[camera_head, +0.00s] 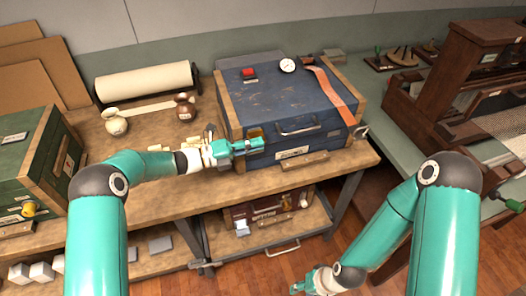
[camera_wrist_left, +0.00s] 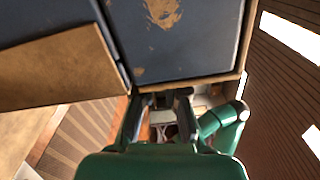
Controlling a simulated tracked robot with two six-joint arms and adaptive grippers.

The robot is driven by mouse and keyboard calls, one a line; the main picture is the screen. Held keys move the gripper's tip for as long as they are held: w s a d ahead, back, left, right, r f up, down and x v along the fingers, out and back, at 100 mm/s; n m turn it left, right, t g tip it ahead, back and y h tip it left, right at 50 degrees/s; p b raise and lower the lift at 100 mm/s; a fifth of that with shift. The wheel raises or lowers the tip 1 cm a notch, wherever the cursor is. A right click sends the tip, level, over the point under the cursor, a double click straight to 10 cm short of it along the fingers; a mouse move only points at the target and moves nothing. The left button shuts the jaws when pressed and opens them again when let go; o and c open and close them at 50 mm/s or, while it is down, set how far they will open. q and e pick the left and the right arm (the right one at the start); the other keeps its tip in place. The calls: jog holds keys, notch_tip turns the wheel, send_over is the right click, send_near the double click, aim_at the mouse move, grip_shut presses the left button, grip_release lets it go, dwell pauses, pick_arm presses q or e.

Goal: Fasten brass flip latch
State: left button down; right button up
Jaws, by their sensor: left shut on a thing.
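The worn blue chest (camera_head: 285,95) with wooden corner edges stands on the wooden bench with its lid down. The brass latch (camera_head: 256,131) is on its front face, left of the metal handle (camera_head: 297,131). My left gripper (camera_head: 258,145) is at the chest's front, at the latch, shut on it; its fingers hide the latch's lower part. In the left wrist view my left fingers (camera_wrist_left: 160,100) reach to the chest's edge (camera_wrist_left: 195,78), and the latch itself cannot be made out. My right gripper (camera_head: 305,286) hangs low over the floor, away from the chest; its jaws are too small to read.
A red button box (camera_head: 249,73), a white dial (camera_head: 288,65) and an orange strap (camera_head: 331,95) lie on the lid. A green chest (camera_head: 32,155) stands at left, two small vases (camera_head: 115,122) behind my left arm, and a loom (camera_head: 465,85) at right.

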pick_arm(q)
jog(key=shift+w+a+n, duration=0.2)
jog(key=shift+w+n, duration=0.05)
jog(key=shift+n, duration=0.15)
jog(key=shift+r, duration=0.2)
jog(key=c, duration=1.5)
grip_release()
jog(key=shift+d, duration=0.1)
jog(key=shift+c, duration=0.2)
jog(key=o, duration=0.3)
jog(key=shift+w+d+f, duration=0.1)
jog(key=shift+w+f, duration=0.15)
jog(key=shift+s+r, duration=0.1)
jog(key=shift+s, duration=0.15)
jog(key=v, duration=1.2)
jog(key=shift+w, duration=0.1)
